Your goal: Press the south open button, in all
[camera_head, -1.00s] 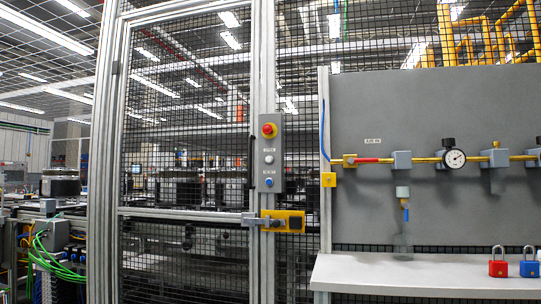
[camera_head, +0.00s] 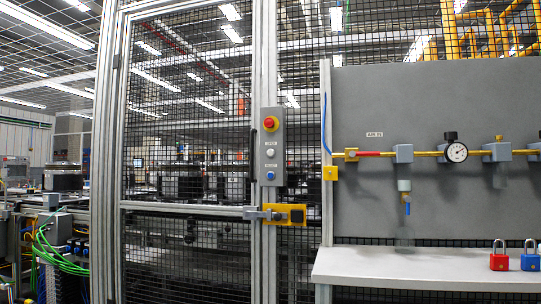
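A grey control box (camera_head: 271,148) is fixed to the post beside a mesh gate (camera_head: 188,160). A blue button (camera_head: 270,175) sits at the bottom under another label. Neither of my grippers is in view, and nothing touches the buttons.
A yellow latch (camera_head: 284,214) sits below the box. To the right, a grey panel (camera_head: 430,105) carries a pipe with a gauge (camera_head: 456,152). A white shelf (camera_head: 410,268) below holds a red padlock (camera_head: 499,256) and a blue padlock (camera_head: 530,256).

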